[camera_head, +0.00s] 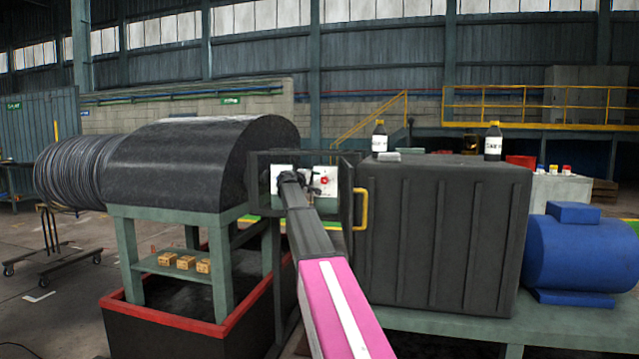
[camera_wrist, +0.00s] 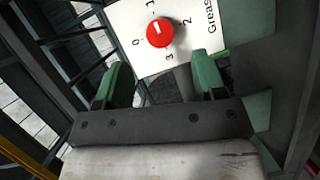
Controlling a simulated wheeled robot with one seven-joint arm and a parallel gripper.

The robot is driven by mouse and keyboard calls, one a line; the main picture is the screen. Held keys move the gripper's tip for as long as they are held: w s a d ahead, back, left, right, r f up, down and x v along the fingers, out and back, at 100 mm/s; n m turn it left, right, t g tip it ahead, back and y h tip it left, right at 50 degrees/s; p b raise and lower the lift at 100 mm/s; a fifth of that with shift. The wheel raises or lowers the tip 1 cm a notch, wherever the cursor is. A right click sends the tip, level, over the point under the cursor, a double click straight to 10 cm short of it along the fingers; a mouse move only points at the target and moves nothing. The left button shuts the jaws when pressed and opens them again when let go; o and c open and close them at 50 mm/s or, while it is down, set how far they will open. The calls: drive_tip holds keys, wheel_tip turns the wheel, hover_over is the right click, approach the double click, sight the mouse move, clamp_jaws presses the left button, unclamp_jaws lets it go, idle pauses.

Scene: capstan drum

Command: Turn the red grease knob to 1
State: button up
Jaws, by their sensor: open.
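The red grease knob (camera_wrist: 160,32) sits on a white panel (camera_wrist: 198,38) printed with 0, 1, 2, 3 and part of the word "Grease". Its small white mark points toward the top of the wrist view, roughly at the 1. In the head view the red knob (camera_head: 324,180) shows just right of my gripper (camera_head: 297,182), inside a dark open-fronted box. In the wrist view my gripper (camera_wrist: 163,76) is open, its two green fingertips apart and empty. The knob lies beyond the fingertips, between their lines, and no finger touches it.
A dark cabinet (camera_head: 440,235) with a yellow handle (camera_head: 360,209) stands right of the panel. Two bottles (camera_head: 379,137) (camera_head: 493,142) stand on it. A black drum cover (camera_head: 200,160) is on the left. Dark frame bars (camera_wrist: 45,95) flank my gripper.

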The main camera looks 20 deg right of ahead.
drive_tip(key=shift+v, duration=2)
drive_tip(key=s+a+f+m+g+y, duration=0.1)
drive_tip(key=s+a+f+y, duration=0.15)
drive_tip(key=s+f, duration=0.65)
drive_tip(key=s+a+f+g+y, duration=0.2)
drive_tip(key=s+a+f, duration=0.15)
drive_tip(key=f, duration=1.05)
drive_tip(key=s+a+f+m+g+y, duration=0.1)
drive_tip(key=s+a+f+y, duration=0.1)
drive_tip(key=s+f, duration=0.75)
drive_tip(key=s+a+f+m+g+y, duration=0.1)
drive_tip(key=s+a+f+y, duration=0.1)
drive_tip(key=s+a+f, duration=0.2)
drive_tip(key=s+a+f+m+g+y, duration=0.1)
drive_tip(key=s+a+f+g+y, duration=0.1)
drive_tip(key=s+f, duration=0.8)
drive_tip(key=s+a+f+g+y, duration=0.2)
drive_tip(key=s+a+f, duration=0.4)
drive_tip(key=s, duration=0.5)
drive_tip(key=shift+f+m+y, duration=0.4)
drive_tip(key=shift+f+y, duration=0.15)
drive_tip(key=shift+y, duration=0.1)
